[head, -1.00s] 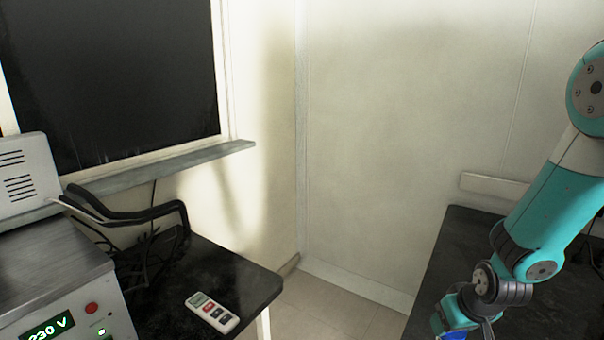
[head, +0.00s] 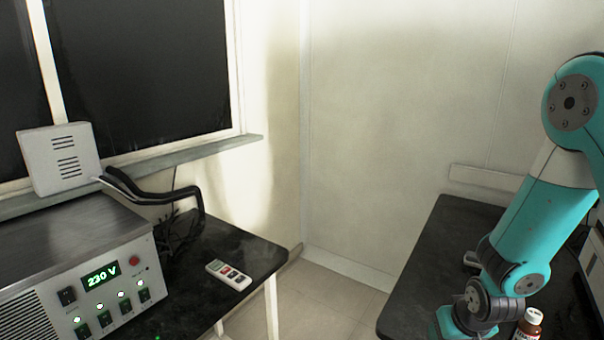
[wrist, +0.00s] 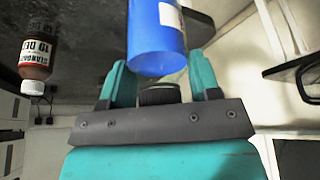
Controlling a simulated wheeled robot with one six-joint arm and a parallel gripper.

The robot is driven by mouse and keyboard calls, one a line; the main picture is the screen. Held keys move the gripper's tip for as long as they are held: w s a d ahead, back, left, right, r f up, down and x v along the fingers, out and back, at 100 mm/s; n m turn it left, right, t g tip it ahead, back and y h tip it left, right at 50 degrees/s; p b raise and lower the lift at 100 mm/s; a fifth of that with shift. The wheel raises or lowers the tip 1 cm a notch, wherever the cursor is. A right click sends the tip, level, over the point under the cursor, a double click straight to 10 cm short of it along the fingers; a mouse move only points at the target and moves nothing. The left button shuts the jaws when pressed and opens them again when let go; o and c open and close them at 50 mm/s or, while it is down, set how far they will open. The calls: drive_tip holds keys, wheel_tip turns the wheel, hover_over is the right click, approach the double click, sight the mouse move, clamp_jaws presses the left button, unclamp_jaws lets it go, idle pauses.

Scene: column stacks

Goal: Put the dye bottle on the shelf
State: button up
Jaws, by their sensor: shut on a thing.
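My gripper (wrist: 162,85) is shut on a blue bottle (wrist: 152,38) with a pale label, seen between the teal fingers in the wrist view. A dark round part, perhaps its cap, shows between the fingers. In the head view the wrist is at the bottom right; the fingers and the blue bottle are out of frame. The wrist view is upside down. A brown-red bottle with a white cap and label (wrist: 38,55) stands apart from the gripper, and also shows at the head view's bottom edge (head: 529,325). I cannot make out a shelf for certain.
A dark right-hand table (head: 425,270) lies under my arm. On the left, a dark table (head: 250,252) holds a remote-like meter (head: 229,274), beside a power unit (head: 100,262) and black cables (head: 190,208). A window sill (head: 190,152) runs above. Open floor lies between the tables.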

drive_tip(key=s+f, duration=0.5)
drive_tip(key=shift+a, duration=0.15)
idle(0.5)
